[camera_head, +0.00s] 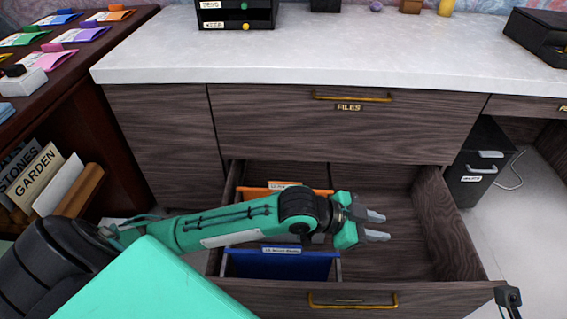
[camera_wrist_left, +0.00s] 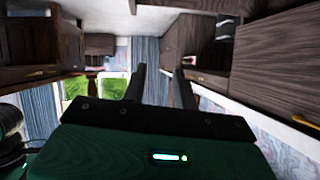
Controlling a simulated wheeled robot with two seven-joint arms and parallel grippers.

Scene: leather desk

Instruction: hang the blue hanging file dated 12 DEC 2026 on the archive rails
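A blue hanging file (camera_head: 280,265) hangs in the front left part of the open lower drawer, with a white label tab on its top edge; the date is too small to read. An orange hanging file (camera_head: 262,190) hangs behind it, also tabbed. A pale rail (camera_head: 338,268) shows beside the blue file. My left arm reaches across above the files. My left gripper (camera_head: 377,226) is open and empty over the bare right part of the drawer. Its two spread fingers (camera_wrist_left: 160,88) show in the left wrist view with nothing between them. My right gripper is not clearly visible.
The drawer (camera_head: 440,220) has bare floor on its right side. A shut drawer marked FILES (camera_head: 340,125) is above it, under the pale countertop (camera_head: 320,60). A dark desk (camera_head: 90,60) with colored folders stands left; a black cabinet (camera_head: 478,165) stands right.

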